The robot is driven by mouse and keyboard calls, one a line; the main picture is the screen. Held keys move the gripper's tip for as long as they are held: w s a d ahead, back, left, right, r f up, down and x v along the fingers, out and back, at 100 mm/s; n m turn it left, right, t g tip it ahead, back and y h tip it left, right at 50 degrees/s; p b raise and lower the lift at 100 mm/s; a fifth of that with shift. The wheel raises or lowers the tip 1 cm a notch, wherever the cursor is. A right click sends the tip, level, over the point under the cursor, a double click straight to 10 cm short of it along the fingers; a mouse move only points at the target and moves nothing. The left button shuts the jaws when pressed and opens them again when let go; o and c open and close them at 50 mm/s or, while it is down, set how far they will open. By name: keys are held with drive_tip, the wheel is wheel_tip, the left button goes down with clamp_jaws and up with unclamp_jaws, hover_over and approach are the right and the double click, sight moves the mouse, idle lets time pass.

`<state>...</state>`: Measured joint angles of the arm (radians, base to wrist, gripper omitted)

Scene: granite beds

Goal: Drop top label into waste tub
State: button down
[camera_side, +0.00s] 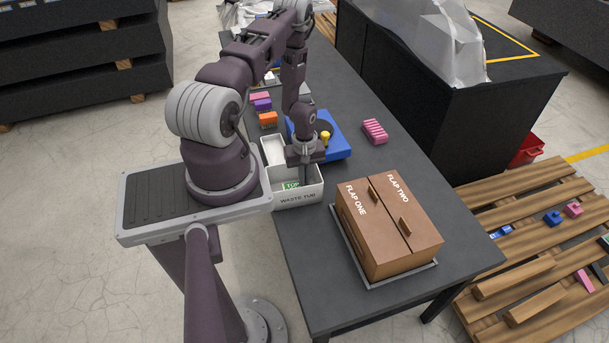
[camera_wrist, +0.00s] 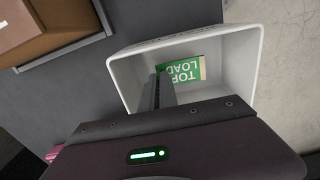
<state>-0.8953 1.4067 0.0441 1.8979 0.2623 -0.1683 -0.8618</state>
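The waste tub (camera_side: 297,197) is a white open bin at the left edge of the dark table; in the wrist view its inside wall (camera_wrist: 232,60) shows below my gripper. The green top label (camera_side: 291,185), lettered in white, shows within the tub's opening. In the wrist view, the label (camera_wrist: 187,70) reads "TOP LOAD" and is partly covered by my fingers. My gripper (camera_side: 304,176) points down over the tub. Its fingers (camera_wrist: 160,78) look close together beside the label. I cannot tell whether they grip it or whether it rests on the tub floor.
A brown carton (camera_side: 385,245) marked FLAP ONE and FLAP TWO stands in a grey tray on the table. A blue item (camera_side: 337,145) lies behind my gripper, a pink block (camera_side: 375,131) to its right. The table between tub and carton is clear.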

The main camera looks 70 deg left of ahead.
drive_tip(key=c, duration=1.6)
unclamp_jaws()
drive_tip(key=shift+o, duration=0.2)
drive_tip(key=shift+r, duration=0.1)
wheel_tip(320, 180, up, 7)
